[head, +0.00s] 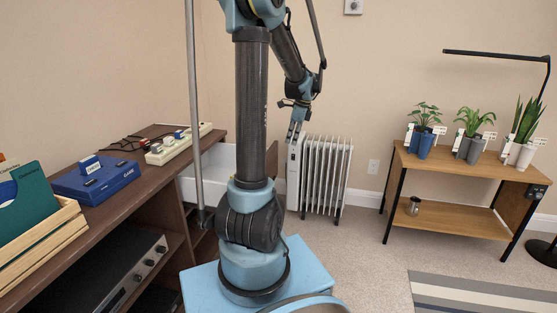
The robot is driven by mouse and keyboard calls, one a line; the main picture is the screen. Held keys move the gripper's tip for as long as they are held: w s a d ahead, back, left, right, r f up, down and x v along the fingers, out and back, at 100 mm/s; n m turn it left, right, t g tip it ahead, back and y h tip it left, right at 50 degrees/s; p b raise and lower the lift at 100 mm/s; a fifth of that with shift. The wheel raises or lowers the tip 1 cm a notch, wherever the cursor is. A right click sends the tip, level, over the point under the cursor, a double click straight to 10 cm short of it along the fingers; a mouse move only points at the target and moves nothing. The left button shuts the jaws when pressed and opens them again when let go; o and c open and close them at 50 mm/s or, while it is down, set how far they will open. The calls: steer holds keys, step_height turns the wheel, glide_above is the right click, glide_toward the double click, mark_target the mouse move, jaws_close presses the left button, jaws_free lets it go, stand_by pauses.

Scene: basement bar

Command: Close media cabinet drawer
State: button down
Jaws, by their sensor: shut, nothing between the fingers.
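The media cabinet (125,200) is a dark brown wooden unit along the left side. Its white drawer (214,173) stands pulled out to the right at the cabinet's far end. My arm and base hide part of the drawer, and its front face is not clearly visible. My gripper (294,138) hangs pointing down in the upper middle, beyond the column and to the right of the drawer. It is shut and empty, and appears in front of the white radiator. I cannot tell whether it touches anything.
A white oil radiator (322,175) stands by the back wall. A plant table (470,168) stands at right.

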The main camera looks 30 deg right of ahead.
steer(key=w+a+f, duration=0.3)
steer(key=w+f, duration=0.1)
steer(key=f, duration=0.6)
steer(key=shift+a, duration=0.4)
steer(key=shift+w+m, duration=0.2)
steer(key=shift+m, duration=0.1)
